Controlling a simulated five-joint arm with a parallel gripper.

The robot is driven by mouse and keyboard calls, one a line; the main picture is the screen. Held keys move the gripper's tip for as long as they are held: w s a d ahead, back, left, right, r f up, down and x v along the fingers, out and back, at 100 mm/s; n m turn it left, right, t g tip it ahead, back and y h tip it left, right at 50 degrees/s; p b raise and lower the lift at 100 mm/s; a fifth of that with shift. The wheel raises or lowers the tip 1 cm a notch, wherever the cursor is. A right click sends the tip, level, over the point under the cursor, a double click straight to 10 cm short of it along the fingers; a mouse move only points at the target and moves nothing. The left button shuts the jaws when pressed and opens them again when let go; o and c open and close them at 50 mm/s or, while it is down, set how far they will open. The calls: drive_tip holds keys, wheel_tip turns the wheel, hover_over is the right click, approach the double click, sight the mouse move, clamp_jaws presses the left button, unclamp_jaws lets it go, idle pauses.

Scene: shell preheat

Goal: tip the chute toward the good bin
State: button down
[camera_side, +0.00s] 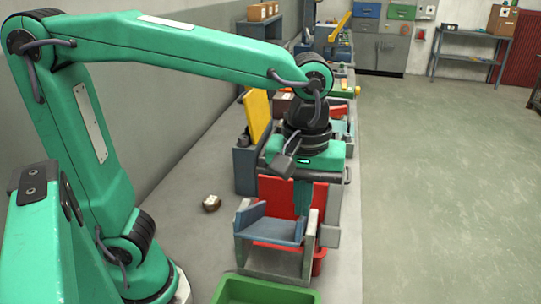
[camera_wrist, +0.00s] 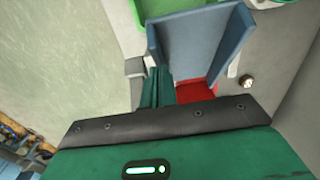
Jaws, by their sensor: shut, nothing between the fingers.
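The chute (camera_side: 275,231) is a blue-grey channel on a grey stand (camera_side: 308,245). It also shows in the wrist view (camera_wrist: 203,47), with raised side walls. A green bin (camera_side: 265,291) stands in front of it in the side view; its edge shows at the top of the wrist view (camera_wrist: 151,16). A red bin (camera_side: 278,190) is behind the chute and shows below it in the wrist view (camera_wrist: 196,92). My gripper (camera_side: 303,208) points down, shut and empty, its green fingers (camera_wrist: 156,83) beside the chute's end. I cannot tell whether they touch it, or which way it tips.
A small round brown-and-white piece (camera_side: 211,203) lies on the grey bench, left of the chute. A yellow panel (camera_side: 257,115) and a dark grey block (camera_side: 246,168) stand behind. The bench left of the chute is mostly clear.

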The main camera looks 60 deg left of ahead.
sight(296, 245)
drive_tip(key=shift+s+d, duration=0.1)
drive_tip(key=shift+s+d+f, duration=0.35)
drive_tip(key=shift+s+d, duration=0.2)
drive_tip(key=shift+s, duration=0.05)
drive_tip(key=shift+s+d+f, duration=1.15)
drive_tip(key=shift+f, duration=0.15)
drive_tip(key=shift+s+d+f, duration=0.25)
drive_tip(key=shift+f, duration=0.2)
drive_tip(key=shift+s+d+f, duration=0.2)
drive_tip(key=shift+f, duration=0.4)
drive_tip(key=shift+s+d+f, duration=0.2)
drive_tip(key=shift+f, duration=0.4)
